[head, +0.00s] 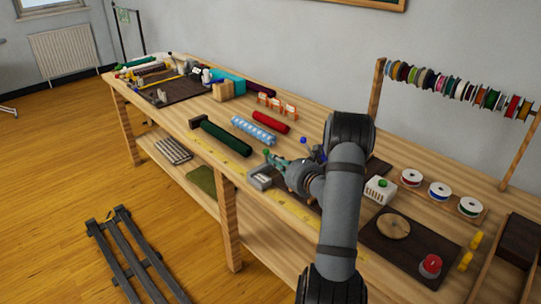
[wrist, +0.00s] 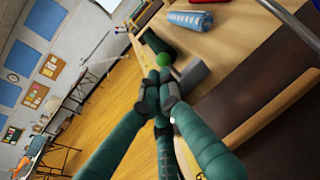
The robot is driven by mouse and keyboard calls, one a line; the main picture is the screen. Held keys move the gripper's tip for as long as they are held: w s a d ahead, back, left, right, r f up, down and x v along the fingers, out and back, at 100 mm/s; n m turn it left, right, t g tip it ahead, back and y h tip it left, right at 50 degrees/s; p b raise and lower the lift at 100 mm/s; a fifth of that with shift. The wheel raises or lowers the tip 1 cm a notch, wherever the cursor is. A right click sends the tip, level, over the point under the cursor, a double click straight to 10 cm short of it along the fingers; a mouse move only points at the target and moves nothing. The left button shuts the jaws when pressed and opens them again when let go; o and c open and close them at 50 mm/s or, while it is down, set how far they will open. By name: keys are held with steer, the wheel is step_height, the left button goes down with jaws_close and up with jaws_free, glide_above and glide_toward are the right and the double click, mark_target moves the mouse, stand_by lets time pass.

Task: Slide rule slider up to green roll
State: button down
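The rule slider is a small grey block (head: 260,179) on the yellow rule (head: 222,156) along the table's front edge. It also shows in the wrist view (wrist: 192,76). A green knob (head: 266,153) shows just above it, and right at my fingertips in the wrist view (wrist: 165,60). The dark green roll (head: 225,139) lies farther left along the table, with a clear gap to the slider; part of it shows in the wrist view (wrist: 158,45). My gripper (head: 274,161) has its teal fingers brought together beside the knob. Whether they touch the slider is unclear.
A light blue patterned roll (head: 254,130) and a red roll (head: 271,122) lie behind the green roll. A white box with a green button (head: 380,189) and several spools stand to the right. The rule's stretch between slider and green roll looks clear.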

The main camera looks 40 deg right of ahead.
mark_target(266, 154)
steer(key=shift+x, duration=1.55)
